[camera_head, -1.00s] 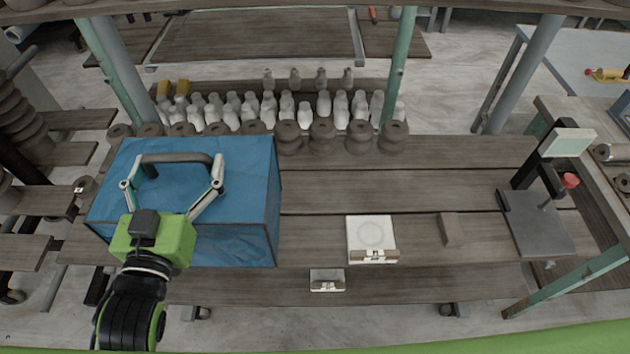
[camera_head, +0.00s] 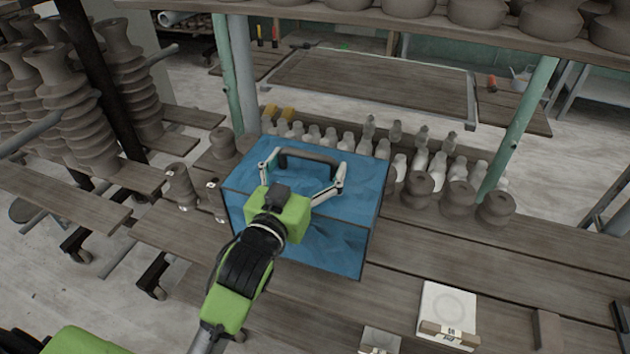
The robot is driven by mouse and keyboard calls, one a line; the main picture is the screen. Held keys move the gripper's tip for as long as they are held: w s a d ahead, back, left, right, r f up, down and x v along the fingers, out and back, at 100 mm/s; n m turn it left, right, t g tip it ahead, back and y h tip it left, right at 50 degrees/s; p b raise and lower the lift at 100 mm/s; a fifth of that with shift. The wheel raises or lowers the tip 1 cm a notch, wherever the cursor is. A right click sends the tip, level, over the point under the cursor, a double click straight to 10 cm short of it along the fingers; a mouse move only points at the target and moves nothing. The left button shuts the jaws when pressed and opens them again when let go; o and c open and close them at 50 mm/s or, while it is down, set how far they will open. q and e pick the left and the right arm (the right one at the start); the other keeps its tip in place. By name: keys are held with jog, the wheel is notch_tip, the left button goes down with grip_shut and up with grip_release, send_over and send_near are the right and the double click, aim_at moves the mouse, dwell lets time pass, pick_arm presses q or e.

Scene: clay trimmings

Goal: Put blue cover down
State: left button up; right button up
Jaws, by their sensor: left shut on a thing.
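The blue cover (camera_head: 362,195) is a box-shaped blue piece with dark edges and a dark bar handle (camera_head: 310,155) on top. It is upright at the left end of the plank table (camera_head: 480,265), in front of the rows of small pieces. My left gripper (camera_head: 305,168) is over its top, with its fingers at either end of the handle, shut on the cover. The arm hides part of the cover's front left side. Whether its bottom edge touches the planks is hard to tell. My right gripper is not in view.
Several white and grey clay pieces (camera_head: 420,160) stand behind the cover, with dark round ones (camera_head: 458,195) to its right. A white tile (camera_head: 447,305) and a small brown block (camera_head: 547,330) lie at front right. Bare planks lie between. Shelves with stacked pots (camera_head: 80,115) are at left.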

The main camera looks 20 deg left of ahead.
aim_at(314, 167)
pick_arm(q)
jog(key=shift+w+d+f, duration=0.2)
jog(key=shift+w+f, duration=0.6)
jog(key=shift+f, duration=0.1)
jog(key=shift+w+f, duration=0.3)
jog(key=shift+f, duration=0.1)
notch_tip(314, 167, down, 2)
jog(key=shift+w+d+f+p, duration=0.15)
jog(key=shift+f+p, duration=0.05)
jog(key=shift+p, duration=0.15)
jog(key=shift+f, duration=0.5)
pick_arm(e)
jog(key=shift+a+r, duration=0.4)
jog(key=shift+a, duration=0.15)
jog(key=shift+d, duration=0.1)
pick_arm(q)
jog(key=o, duration=1.7)
jog(key=shift+f, duration=0.15)
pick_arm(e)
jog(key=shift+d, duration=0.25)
